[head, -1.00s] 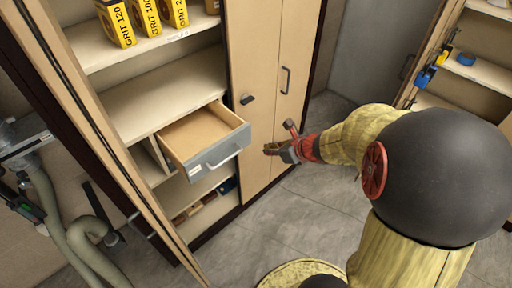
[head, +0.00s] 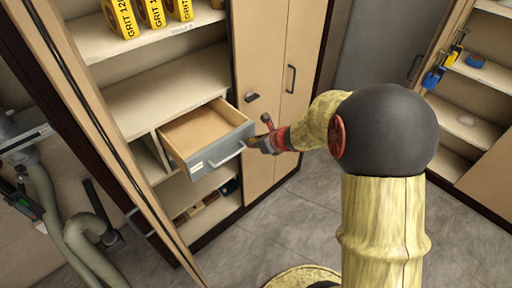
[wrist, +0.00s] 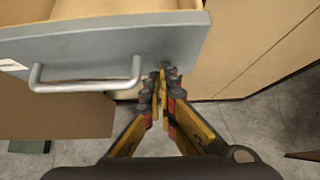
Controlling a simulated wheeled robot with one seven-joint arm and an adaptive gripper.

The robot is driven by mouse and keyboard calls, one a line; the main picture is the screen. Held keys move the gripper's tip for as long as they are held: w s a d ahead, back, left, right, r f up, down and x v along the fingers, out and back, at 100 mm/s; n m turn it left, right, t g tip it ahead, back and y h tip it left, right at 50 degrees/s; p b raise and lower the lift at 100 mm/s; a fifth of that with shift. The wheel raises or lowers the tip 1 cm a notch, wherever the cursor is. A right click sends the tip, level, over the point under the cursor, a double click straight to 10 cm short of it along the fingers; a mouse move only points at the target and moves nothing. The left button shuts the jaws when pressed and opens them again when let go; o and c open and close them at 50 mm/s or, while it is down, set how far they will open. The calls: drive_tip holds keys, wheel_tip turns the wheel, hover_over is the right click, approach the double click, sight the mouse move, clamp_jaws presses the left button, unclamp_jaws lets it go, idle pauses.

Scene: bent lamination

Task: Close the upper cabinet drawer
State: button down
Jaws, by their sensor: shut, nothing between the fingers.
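The upper cabinet drawer (head: 212,147) is pulled out of the cabinet, with a grey front, a silver bar handle and an empty wooden inside. Its grey front (wrist: 100,50) and handle (wrist: 85,85) fill the upper left of the wrist view. My gripper (head: 250,142) is at the right end of the drawer front. In the wrist view my gripper (wrist: 160,75) has its fingertips together with nothing between them, near the lower right corner of the front, right of the handle. I cannot tell whether the tips touch the front.
Yellow grit boxes (head: 152,12) stand on the upper shelf. A closed tall cabinet door (head: 260,80) is right of the drawer. An open door (head: 95,110) stands at the left, near a hose (head: 75,230). Grey floor (head: 295,215) is free in front.

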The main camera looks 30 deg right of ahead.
idle(0.3)
drive_tip(key=w+a+p, duration=0.1)
drive_tip(key=w+a, duration=0.1)
drive_tip(key=w, duration=0.5)
drive_tip(key=w+a+p, duration=0.2)
drive_tip(key=w, duration=0.5)
drive_tip(key=w+a+p, duration=0.2)
drive_tip(key=w, duration=0.6)
drive_tip(key=shift+w+r, duration=0.1)
drive_tip(key=shift+w, duration=0.05)
